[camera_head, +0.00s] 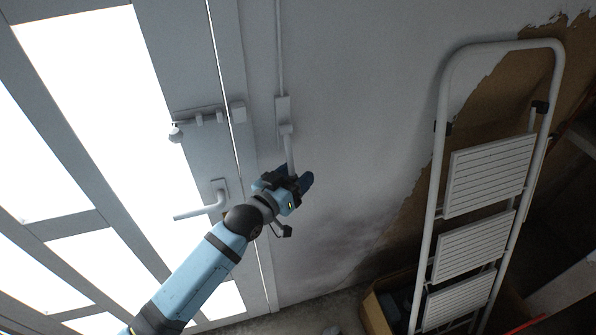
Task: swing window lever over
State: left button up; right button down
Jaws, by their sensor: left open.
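The window lever (289,151) is a grey handle on the wall beside the door frame. It hangs down from a small bracket (284,108) at the foot of a thin vertical rod. My left gripper (297,178) is open at the lower end of the lever. Its dark blue fingers lie around or just in front of that end; I cannot tell whether they touch it. The lever's tip is hidden by the gripper. My right gripper is out of view.
A glazed door (219,150) on the left has a handle (203,208) and a sliding bolt (205,117) close to my left arm. A white stepladder (430,215) leans on the right. A cardboard box (376,308) sits on the floor. Bare wall lies between lever and ladder.

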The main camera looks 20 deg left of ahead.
pick_arm(q)
jog(key=shift+w+d, duration=0.15)
jog(key=shift+w, duration=0.25)
jog(key=shift+c, duration=0.2)
grip_shut()
